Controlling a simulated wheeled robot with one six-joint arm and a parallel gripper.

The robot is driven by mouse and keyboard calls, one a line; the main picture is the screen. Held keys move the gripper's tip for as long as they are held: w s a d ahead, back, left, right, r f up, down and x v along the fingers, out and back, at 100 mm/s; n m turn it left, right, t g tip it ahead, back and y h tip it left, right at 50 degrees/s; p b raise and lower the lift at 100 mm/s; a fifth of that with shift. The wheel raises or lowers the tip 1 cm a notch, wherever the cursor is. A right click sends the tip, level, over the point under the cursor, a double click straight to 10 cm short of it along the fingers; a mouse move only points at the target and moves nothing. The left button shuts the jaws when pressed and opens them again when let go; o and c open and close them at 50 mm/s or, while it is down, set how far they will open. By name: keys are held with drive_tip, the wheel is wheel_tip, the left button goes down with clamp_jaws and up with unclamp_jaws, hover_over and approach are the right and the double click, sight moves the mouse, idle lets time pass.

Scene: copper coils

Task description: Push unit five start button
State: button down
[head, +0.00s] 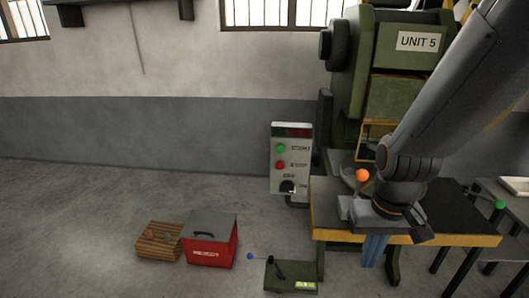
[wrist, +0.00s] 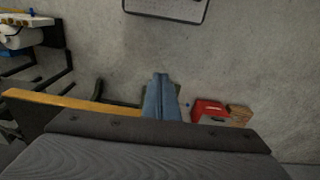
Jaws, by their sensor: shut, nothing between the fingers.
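The green machine (head: 357,75) at the right of the head view bears a "UNIT 5" sign (head: 418,41). A pale control box (head: 303,172) stands to its left, with a green button (head: 280,148) above a red button (head: 280,165) and a dark dial below. The small label beside the green button seems to read START. My gripper (head: 371,264) points down in front of the yellow-edged table, right of and lower than the box. Its blue fingers are shut and empty, also in the wrist view (wrist: 161,76). The buttons are not in the wrist view.
The table's yellow edge (head: 335,230) lies close to my gripper. A red toolbox (head: 209,246) and a wooden crate (head: 158,240) sit on the floor at left. A dark green pedal unit (head: 290,277) is on the floor below the box. Open floor lies left of the box.

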sight(281, 148)
drive_tip(key=w+a+n+t+y+p, duration=0.3)
drive_tip(key=w+n+t, duration=0.5)
drive_tip(key=w, duration=1.4)
drive_tip(key=w+a+r+n+t+y+p, duration=0.1)
drive_tip(key=a+n+y, duration=0.3)
drive_tip(key=a, duration=0.4)
drive_tip(key=w+a+r+n+t+y+p, duration=0.2)
drive_tip(key=w+a+n+y+p, duration=0.1)
drive_tip(key=w+a+n+y, duration=0.1)
drive_tip(key=a+n+y, duration=0.1)
drive_tip(key=a+n, duration=0.1)
drive_tip(key=a, duration=0.1)
drive_tip(key=shift+a+r+n+t+p, duration=0.3)
drive_tip(key=shift+a+r+p, duration=0.05)
drive_tip(key=shift+a+r, duration=0.05)
drive_tip(key=shift+w, duration=0.1)
drive_tip(key=shift+w+d+b, duration=0.2)
drive_tip(key=shift+w+b, duration=1.3)
drive_tip(key=shift+w, duration=2.8)
